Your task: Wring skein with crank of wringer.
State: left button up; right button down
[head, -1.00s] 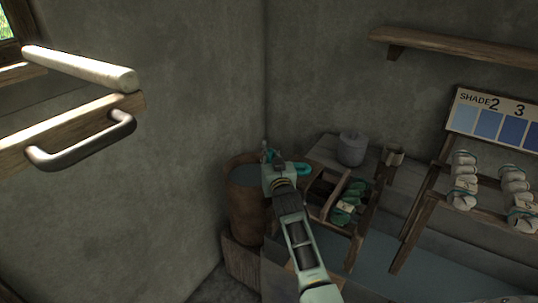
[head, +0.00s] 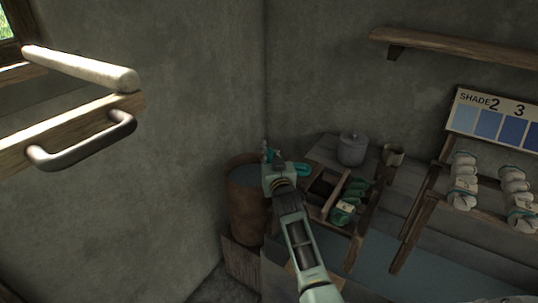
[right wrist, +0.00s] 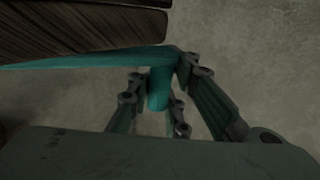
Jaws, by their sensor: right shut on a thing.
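My right gripper (head: 270,160) is at the barrel's upper right edge in the head view. In the right wrist view its fingers (right wrist: 157,98) are shut around a teal peg (right wrist: 158,88), which joins a long teal bar under dark wood. I take this teal part for the crank; it shows in the head view as a teal piece (head: 301,168) right of the gripper. The rest of the wringer cannot be made out. Green skeins (head: 348,203) lie in a wooden compartment box to the right. No skein shows in the wringer. My left gripper is out of view.
A brown barrel (head: 247,212) with bluish liquid stands in the corner. A grey lidded pot (head: 352,149) and a small cup (head: 393,155) stand on the bench. Pale skeins sit below a shade chart (head: 494,120). A wooden bar with a metal handle (head: 82,145) juts in at left.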

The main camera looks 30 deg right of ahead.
jog(key=shift+d, duration=0.3)
jog(key=c, duration=1.7)
grip_release()
jog(key=shift+s+d, duration=0.1)
jog(key=shift+s, duration=0.05)
jog(key=shift+o, duration=0.2)
jog(key=shift+a, duration=0.25)
jog(key=shift+s, duration=0.15)
jog(key=v, duration=1.1)
jog(key=shift+s, duration=0.3)
jog(key=shift+a, duration=0.1)
